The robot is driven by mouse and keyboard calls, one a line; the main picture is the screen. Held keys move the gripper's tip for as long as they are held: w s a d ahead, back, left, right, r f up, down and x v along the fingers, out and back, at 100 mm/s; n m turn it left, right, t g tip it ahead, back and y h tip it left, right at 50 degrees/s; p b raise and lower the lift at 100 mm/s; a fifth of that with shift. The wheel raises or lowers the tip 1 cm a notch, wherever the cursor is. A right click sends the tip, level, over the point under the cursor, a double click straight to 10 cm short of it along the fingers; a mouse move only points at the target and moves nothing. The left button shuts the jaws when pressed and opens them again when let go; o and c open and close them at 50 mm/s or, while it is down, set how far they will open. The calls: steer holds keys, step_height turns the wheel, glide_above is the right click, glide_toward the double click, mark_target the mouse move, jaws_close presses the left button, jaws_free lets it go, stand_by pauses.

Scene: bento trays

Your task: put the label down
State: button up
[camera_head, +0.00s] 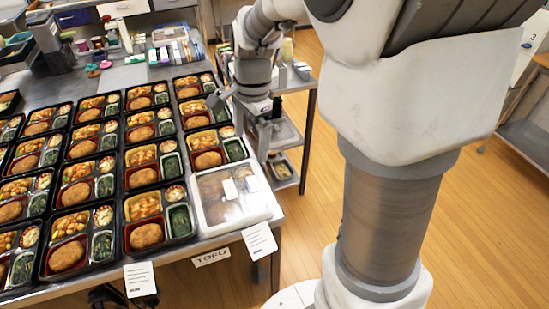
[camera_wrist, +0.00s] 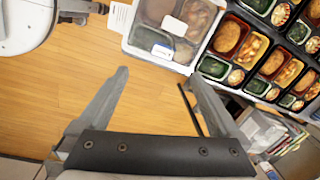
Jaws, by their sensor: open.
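A lidded tray (camera_head: 225,215) with a clear cover sits at the table's near right corner. Two small white labels lie on its cover: one label (camera_head: 230,188) to the left, another label (camera_head: 252,183) to the right. In the wrist view the lidded tray (camera_wrist: 140,40) is at the top, with a label (camera_wrist: 162,52) that has a blue edge. My gripper (camera_wrist: 157,77) is open, its fingers spread, with no label visible between them. A thin dark strip stands beside its right finger; I cannot tell what it is. In the head view my gripper (camera_head: 243,110) is beyond the lidded tray, above the table's right edge.
Several open bento trays (camera_head: 146,235) fill the table in rows. Printed sheets (camera_head: 140,279) and a TOFU sign (camera_head: 211,256) hang at its front edge. A side cart (camera_head: 287,135) stands behind my gripper. Bottles and boxes crowd the back. The wooden floor (camera_head: 480,220) to the right is clear.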

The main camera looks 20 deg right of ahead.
steer(key=s+r+n+t, duration=0.2)
steer(key=s+r+n, duration=0.2)
steer(key=s+n, duration=0.3)
steer(key=s+r+n+t, duration=0.2)
steer(key=s+r+n, duration=0.3)
steer(key=s, duration=0.5)
steer(key=n, duration=0.2)
steer(key=shift+n+t+h, duration=0.3)
steer(key=shift+d, duration=0.1)
